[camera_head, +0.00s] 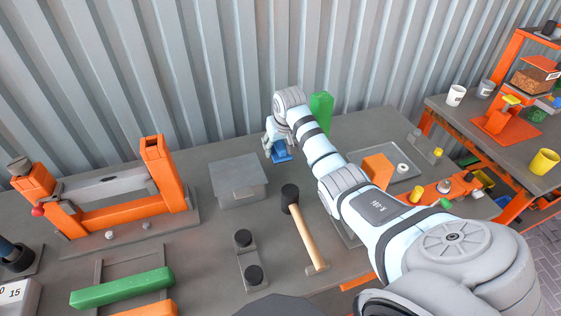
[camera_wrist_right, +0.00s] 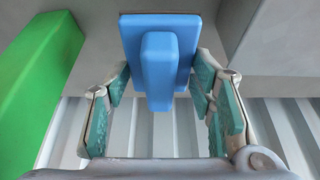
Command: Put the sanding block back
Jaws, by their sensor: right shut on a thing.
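The blue sanding block (camera_head: 281,152) is at the back of the grey bench, between a grey lidded box and an upright green block. In the right wrist view the sanding block (camera_wrist_right: 158,50) shows its flat plate and raised handle between my fingers. My right gripper (camera_head: 277,140) reaches over the bench and is shut on the sanding block; its fingers (camera_wrist_right: 160,105) lie on either side of it. I cannot tell whether the block touches the bench. My left gripper is not in view.
The grey box (camera_head: 238,181) stands left of the block and the green block (camera_head: 321,112) right. A mallet (camera_head: 303,230) lies in front. An orange frame (camera_head: 110,200) is at left, an orange block (camera_head: 377,170) at right. The corrugated wall (camera_head: 220,60) closes off the back.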

